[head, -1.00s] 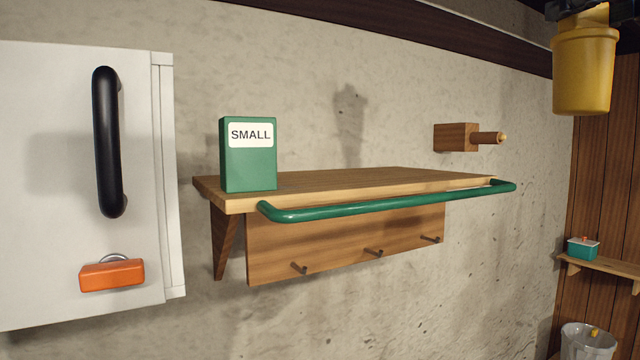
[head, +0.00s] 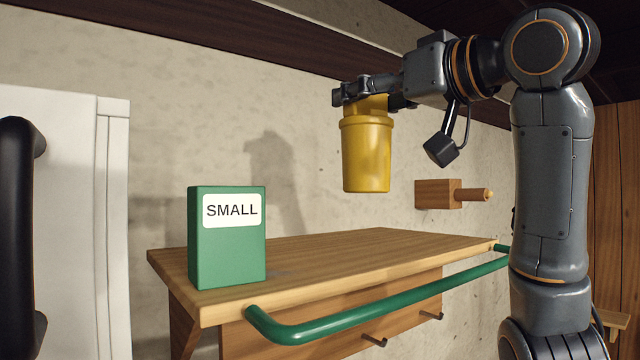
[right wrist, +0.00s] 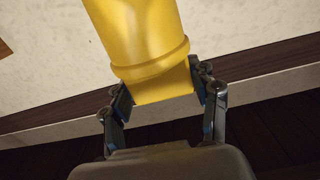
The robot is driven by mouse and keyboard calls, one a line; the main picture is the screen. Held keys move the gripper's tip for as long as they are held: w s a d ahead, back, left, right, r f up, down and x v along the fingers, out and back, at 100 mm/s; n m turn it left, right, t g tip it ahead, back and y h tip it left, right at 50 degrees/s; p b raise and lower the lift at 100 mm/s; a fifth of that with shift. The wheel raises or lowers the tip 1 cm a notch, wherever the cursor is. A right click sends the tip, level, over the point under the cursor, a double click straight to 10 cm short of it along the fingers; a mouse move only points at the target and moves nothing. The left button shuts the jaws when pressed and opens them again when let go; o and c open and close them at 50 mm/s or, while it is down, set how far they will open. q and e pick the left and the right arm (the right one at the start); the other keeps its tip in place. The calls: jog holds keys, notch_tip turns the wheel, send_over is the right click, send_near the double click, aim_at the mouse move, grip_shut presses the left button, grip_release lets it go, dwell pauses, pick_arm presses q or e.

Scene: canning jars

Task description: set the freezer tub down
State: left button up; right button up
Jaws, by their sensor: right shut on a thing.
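The yellow freezer tub (head: 367,155) is held upright in the air in the head view, above and behind the wooden shelf (head: 400,245) as seen. My right gripper (head: 365,95) is shut on the tub's top part, and its arm comes in from the right. In the right wrist view the tub (right wrist: 140,35) sits between the two fingers of the gripper (right wrist: 165,95). Clear space shows between the tub's bottom and the shelf board. My left gripper is not in view.
A green box labelled SMALL (head: 227,240) stands on the shelf's left end. A green rail (head: 380,303) runs along the shelf's front. A wooden peg block (head: 438,194) is on the wall behind. A white cabinet (head: 75,220) is at left. The shelf's middle and right are bare.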

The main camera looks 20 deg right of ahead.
jog(key=w+a+f+p, duration=0.4)
jog(key=w+f, duration=0.4)
jog(key=f, duration=0.3)
jog(key=shift+w+a+p, duration=0.15)
jog(key=shift+w+p, duration=0.15)
jog(key=shift+p, duration=0.15)
jog(key=o, duration=1.5)
jog(key=shift+w, duration=0.1)
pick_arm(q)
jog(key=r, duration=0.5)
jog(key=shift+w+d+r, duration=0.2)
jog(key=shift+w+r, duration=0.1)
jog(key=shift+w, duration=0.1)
